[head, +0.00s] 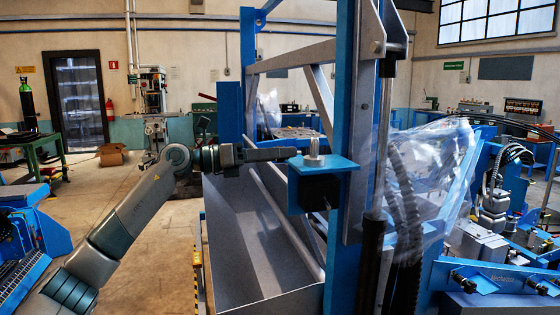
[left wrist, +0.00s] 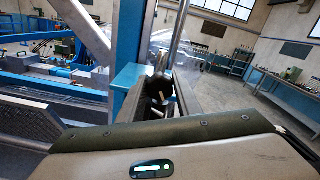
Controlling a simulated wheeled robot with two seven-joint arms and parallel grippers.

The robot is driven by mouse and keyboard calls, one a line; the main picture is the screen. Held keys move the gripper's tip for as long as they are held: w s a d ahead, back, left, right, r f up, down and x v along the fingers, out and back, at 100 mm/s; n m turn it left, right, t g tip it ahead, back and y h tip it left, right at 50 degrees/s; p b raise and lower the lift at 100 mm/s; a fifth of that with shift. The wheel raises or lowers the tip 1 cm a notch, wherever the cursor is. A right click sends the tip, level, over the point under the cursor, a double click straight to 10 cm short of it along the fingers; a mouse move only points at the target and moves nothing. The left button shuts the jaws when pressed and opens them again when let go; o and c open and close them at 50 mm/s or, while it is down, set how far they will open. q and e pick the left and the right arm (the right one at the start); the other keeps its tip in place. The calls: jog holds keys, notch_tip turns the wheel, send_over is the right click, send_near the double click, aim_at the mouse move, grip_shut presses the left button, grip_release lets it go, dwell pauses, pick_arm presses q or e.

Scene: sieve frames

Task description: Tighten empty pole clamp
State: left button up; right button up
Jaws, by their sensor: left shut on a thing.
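My left gripper (head: 296,153) reaches in from the left, level, at the blue bracket on the machine frame. A short upright metal post (head: 314,146), which looks like part of the pole clamp, stands on the bracket's blue top plate (head: 336,163). A black block sits under the plate. In the left wrist view, the fingers (left wrist: 162,106) are shut on a dark clamp part (left wrist: 156,88) with a small pale piece, beside the blue plate (left wrist: 130,74). The exact grip is too small to make out. My right gripper is not in view.
Tall blue frame posts (head: 346,80) and a metal rod (head: 381,130) rise close to the bracket. A grey trough (head: 240,235) lies below my left arm. Clear plastic sheeting (head: 435,165) hangs on the right. Open floor lies to the left.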

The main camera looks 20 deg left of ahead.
pick_arm(q)
jog(key=shift+f, duration=0.2)
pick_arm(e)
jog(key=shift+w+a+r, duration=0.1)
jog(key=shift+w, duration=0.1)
pick_arm(q)
jog(key=o, duration=1)
jog(key=shift+o, duration=0.2)
jog(key=shift+r, duration=0.1)
jog(key=shift+a, duration=0.1)
jog(key=b+v, duration=0.5)
jog(key=v, duration=1.2)
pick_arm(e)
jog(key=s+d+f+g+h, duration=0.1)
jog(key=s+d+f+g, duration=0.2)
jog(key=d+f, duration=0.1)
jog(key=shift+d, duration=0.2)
pick_arm(q)
jog(key=shift+s, duration=0.15)
